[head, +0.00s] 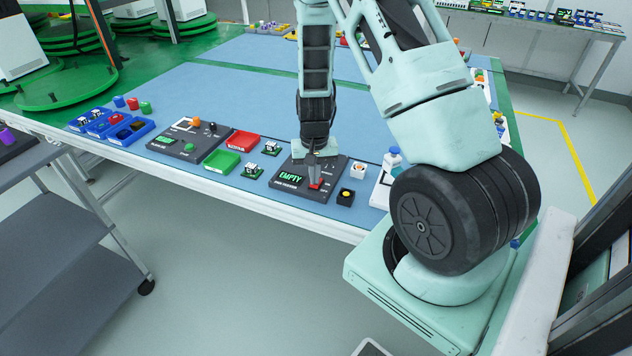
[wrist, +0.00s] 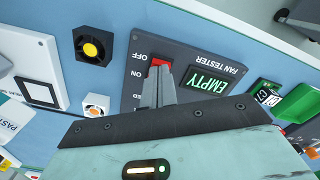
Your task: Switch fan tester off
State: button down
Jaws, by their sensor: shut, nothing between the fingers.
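The fan tester (head: 305,192) is a dark panel on the blue bench top, and its green display (wrist: 208,86) reads EMPTY. Its red switch (wrist: 158,63) shows beside the OFF and ON labels in the wrist view, where the picture is upside down. My gripper (head: 315,182) is shut and empty, pointing down over the switch. In the wrist view the fingertips (wrist: 160,76) cover part of the switch on its ON side. I cannot tell whether they touch it or which way the switch is set.
A black box with a yellow round top (head: 345,197) and a small white fan (head: 358,172) stand close to the tester's right. Green (head: 222,160) and red (head: 240,141) trays and a second dark panel (head: 188,140) lie to the left.

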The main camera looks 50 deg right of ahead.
jog(key=shift+f, duration=0.2)
jog(key=shift+r+p, duration=2.8)
jog(key=shift+r, duration=0.75)
